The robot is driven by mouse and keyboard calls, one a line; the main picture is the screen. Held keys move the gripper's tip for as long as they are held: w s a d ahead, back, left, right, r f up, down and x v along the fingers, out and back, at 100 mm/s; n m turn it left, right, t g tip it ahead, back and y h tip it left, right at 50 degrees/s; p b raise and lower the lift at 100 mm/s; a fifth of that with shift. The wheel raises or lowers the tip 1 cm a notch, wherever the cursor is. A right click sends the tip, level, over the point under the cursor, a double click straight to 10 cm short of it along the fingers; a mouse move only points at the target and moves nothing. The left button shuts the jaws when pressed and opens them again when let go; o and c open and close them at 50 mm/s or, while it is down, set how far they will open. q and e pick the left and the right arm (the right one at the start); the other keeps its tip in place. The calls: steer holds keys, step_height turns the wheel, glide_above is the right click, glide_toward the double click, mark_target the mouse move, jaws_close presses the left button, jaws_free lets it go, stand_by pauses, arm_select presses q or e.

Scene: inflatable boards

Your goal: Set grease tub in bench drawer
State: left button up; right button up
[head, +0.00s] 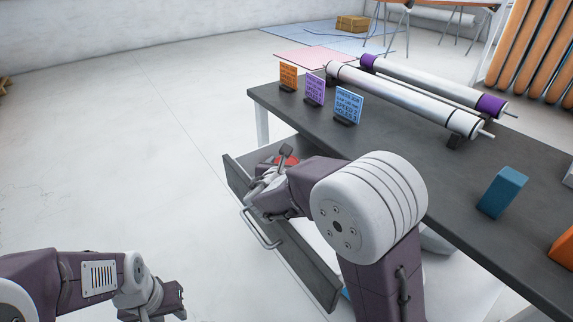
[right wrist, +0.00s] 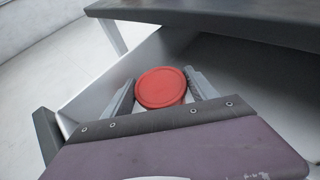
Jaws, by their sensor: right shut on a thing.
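The grease tub, with a round red lid, shows in the right wrist view (right wrist: 161,87) between the two fingers of my right gripper (right wrist: 160,92). In the head view a bit of the red tub (head: 288,160) shows past my right gripper (head: 278,170). The right gripper is shut on the tub, inside the outline of the open bench drawer (head: 290,262). I cannot tell whether the tub touches the drawer floor. The drawer's light inner wall (right wrist: 105,80) shows in the right wrist view. My left gripper (head: 165,300) is low at the left, apart from the drawer; its fingers are unclear.
The dark bench top (head: 420,165) overhangs the drawer's back. On it stand an orange card (head: 288,76), a purple card (head: 314,88), a blue card (head: 347,104), long rolls (head: 400,98) and a teal block (head: 502,192). The floor at left is clear.

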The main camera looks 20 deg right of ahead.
steer(key=o, duration=1.6)
steer(key=shift+f, duration=0.15)
steer(key=shift+r+p, duration=0.4)
steer(key=shift+p, duration=0.15)
steer(key=shift+r+p, duration=0.6)
steer(key=shift+p, duration=0.05)
steer(key=p+v, duration=0.2)
steer(key=v, duration=0.9)
steer(key=shift+s+a+p, duration=0.2)
steer(key=shift+s+p, duration=0.15)
steer(key=shift+s, duration=0.05)
